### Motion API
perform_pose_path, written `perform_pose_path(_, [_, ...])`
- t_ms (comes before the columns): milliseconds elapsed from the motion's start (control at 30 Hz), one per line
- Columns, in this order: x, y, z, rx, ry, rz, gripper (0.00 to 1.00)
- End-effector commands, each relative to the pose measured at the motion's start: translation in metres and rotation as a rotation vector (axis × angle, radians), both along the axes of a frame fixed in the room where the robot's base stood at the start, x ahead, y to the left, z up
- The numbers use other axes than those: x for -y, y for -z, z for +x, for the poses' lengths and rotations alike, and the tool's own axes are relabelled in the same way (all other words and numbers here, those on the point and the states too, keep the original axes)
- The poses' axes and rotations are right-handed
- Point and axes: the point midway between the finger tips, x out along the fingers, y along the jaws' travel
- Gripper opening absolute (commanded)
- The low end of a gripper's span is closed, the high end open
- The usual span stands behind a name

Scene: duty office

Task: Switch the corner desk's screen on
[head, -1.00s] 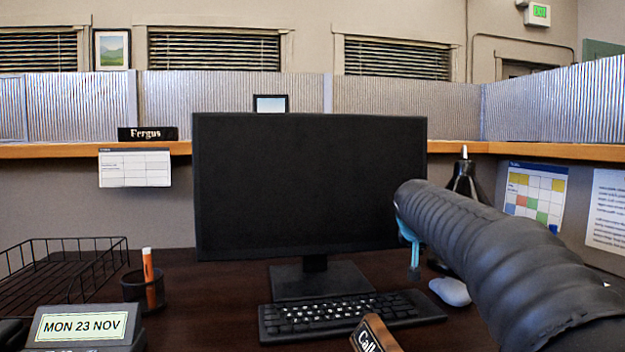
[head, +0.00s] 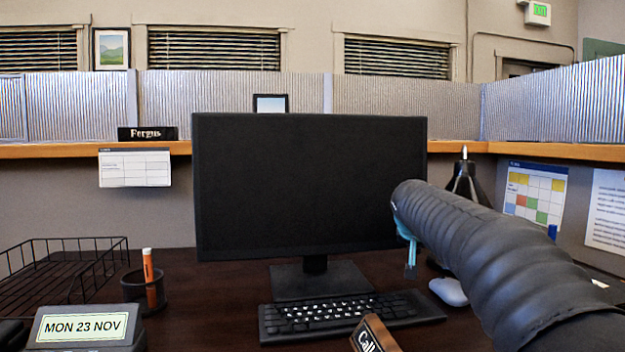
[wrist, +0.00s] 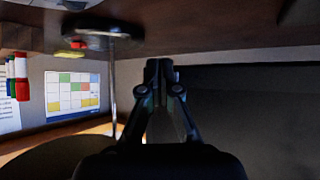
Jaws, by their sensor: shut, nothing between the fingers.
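The corner desk's screen (head: 310,185) stands upright in the middle of the head view, and its face is black. Its dark surface also fills the right of the wrist view (wrist: 255,110). My gripper (wrist: 160,66) is shut and empty in the wrist view, its fingertips close together beside the screen's dark surface. I cannot tell whether they touch it. In the head view my arm hides most of the gripper at the screen's lower right edge; only a light blue part shows below it. No power button can be made out.
A keyboard (head: 345,314) lies before the screen, with a mouse (head: 448,291) to its right. A pen cup (head: 143,291), wire tray (head: 62,275) and date display (head: 82,327) stand on the left. A nameplate (head: 374,334) is at the front. A dark conical object (head: 465,182) stands behind my arm.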

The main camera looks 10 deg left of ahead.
Motion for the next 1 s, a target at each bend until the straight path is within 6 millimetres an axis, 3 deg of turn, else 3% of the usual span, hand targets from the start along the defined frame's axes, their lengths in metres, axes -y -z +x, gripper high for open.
perform_pose_path(533, [-0.001,0.001,0.003,0.0,0.0,0.0,0.0])
perform_pose_path(1000, [0.003,0.0,-0.009,-0.001,-0.001,-0.001,0.0])
